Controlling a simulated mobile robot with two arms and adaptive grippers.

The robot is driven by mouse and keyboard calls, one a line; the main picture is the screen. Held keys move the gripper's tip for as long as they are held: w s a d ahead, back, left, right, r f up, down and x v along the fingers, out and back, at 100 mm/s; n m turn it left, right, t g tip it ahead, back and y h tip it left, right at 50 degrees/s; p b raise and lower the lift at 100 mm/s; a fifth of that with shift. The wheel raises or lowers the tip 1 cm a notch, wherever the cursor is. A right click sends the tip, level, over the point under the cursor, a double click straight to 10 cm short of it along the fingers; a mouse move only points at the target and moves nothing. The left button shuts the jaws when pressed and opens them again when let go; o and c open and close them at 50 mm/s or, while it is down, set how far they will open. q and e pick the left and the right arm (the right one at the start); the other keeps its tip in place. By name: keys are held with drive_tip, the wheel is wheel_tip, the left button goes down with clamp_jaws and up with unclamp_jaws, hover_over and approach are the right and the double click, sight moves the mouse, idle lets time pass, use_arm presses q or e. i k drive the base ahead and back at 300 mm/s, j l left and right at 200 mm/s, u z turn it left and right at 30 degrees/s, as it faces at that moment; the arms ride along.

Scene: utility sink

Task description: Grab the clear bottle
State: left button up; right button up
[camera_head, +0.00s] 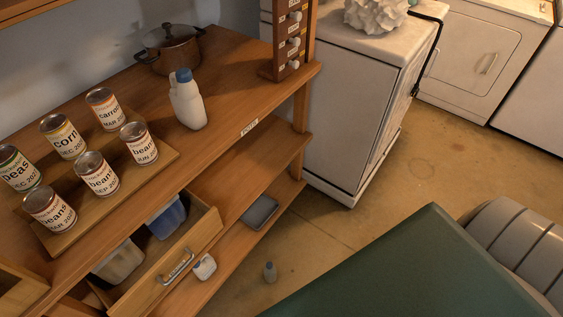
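A whitish jug-like bottle (188,103) with a blue cap stands upright on the wooden workbench top, near its front edge. Neither bottle is plainly see-through from here. Neither of my grippers is in view, and nothing is seen touching either bottle.
Several labelled cans stand on a wooden board (168,158) left of the jug. A dark pot (170,52) stands behind it. A drawer (170,262) is pulled open below. A dark green surface (420,275) fills the lower right. Floor (430,165) beyond is clear.

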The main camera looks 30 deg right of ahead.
sight(270, 270)
drive_tip(key=k+l+z, duration=0.25)
drive_tip(key=k+l, duration=0.45)
drive_tip(key=k, duration=0.15)
